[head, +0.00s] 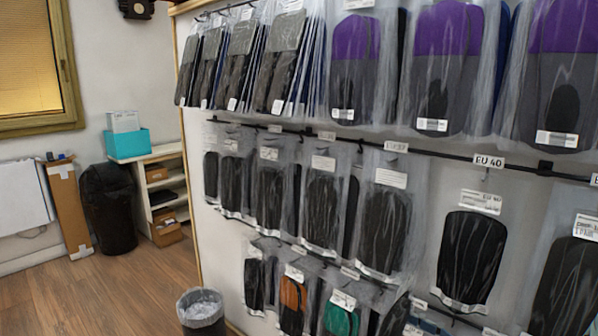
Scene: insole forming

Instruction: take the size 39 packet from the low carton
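My gripper is not in view. Many clear insole packets hang in rows on a wall rack, among them a dark packet (472,258) just below a rail tag reading EU 40 (489,161). No label reading 39 can be made out; most labels are too small to read. A small brown carton (166,233) sits low at the foot of the white shelf unit, with another small carton (156,174) on a shelf above it. I cannot tell whether either is the low carton, and their contents are not visible.
A bin with a clear liner (203,315) stands on the floor by the rack. A tall brown cardboard piece (69,208) and a black bag-like bin (108,210) stand at the left. A teal box (127,143) tops the shelf unit (146,190). Wooden floor (120,285) between is clear.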

